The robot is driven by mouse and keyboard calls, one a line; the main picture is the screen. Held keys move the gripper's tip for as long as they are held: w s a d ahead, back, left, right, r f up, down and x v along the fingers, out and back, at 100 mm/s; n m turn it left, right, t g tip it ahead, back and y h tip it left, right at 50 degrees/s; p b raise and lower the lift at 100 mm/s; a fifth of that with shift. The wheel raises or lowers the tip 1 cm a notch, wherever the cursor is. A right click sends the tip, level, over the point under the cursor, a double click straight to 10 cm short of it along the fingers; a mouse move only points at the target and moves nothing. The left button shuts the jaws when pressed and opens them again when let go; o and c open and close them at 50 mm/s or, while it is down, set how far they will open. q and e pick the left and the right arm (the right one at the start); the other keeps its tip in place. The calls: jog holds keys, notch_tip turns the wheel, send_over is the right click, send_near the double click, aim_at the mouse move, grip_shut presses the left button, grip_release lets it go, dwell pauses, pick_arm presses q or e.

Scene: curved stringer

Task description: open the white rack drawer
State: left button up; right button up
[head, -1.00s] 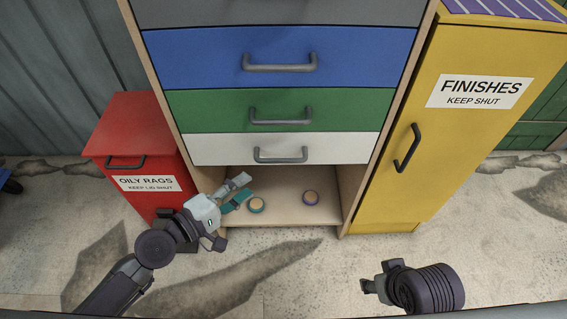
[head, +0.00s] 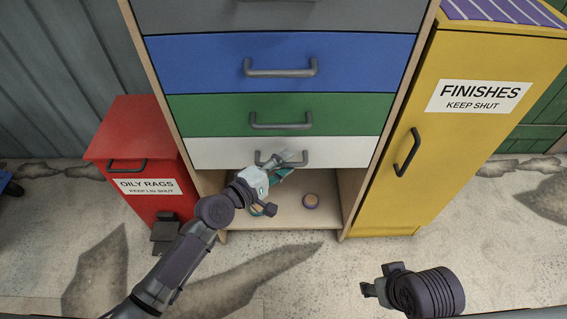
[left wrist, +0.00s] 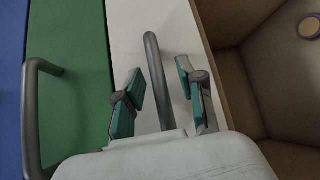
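The white rack drawer (head: 350,150) is the lowest drawer of the rack, below the green one, and its front looks flush with the others. Its grey bar handle (head: 304,158) is partly hidden by my left gripper (head: 284,166) in the head view. In the left wrist view, the white drawer's handle (left wrist: 154,75) runs between the two teal-padded fingers of my left gripper (left wrist: 160,95). The fingers are open, with a gap on each side of the bar. My right gripper (head: 372,288) is low at the right, away from the rack; its fingers are too small to judge.
Above are the green drawer (head: 350,108) and blue drawer (head: 360,62). A red oily-rags bin (head: 125,130) stands left, a yellow finishes cabinet (head: 450,130) right. Floor in front is clear.

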pick_arm(q)
grip_shut()
jog(key=shift+s, duration=0.1)
dwell(0.3)
